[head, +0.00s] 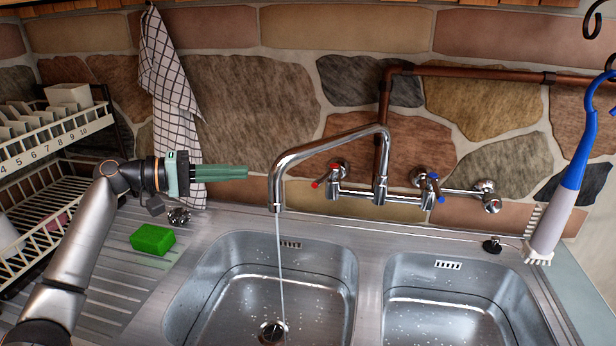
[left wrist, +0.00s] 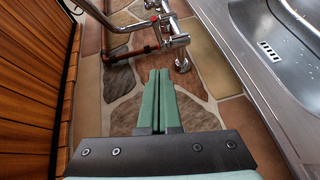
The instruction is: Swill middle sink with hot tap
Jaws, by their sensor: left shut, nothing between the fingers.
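The swivel spout (head: 312,147) arches over the left of two steel basins (head: 325,262). A thin stream of water (head: 280,250) runs from it down near that basin's drain (head: 272,330). The hot tap (head: 333,172), marked red, is on the wall left of the spout's base; it also shows in the left wrist view (left wrist: 158,20). The blue-marked cold tap (head: 427,181) is to the right. My left gripper (head: 246,172) is shut and empty, its green fingers pointing right, just left of the spout and apart from it. My right gripper is out of view.
A second basin (head: 455,283) is at the right. A green sponge (head: 153,238) lies on the ribbed drainer. A dish rack (head: 45,150) stands far left, a checked towel (head: 168,75) hangs behind my gripper, and a blue-handled brush (head: 562,200) hangs at the right.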

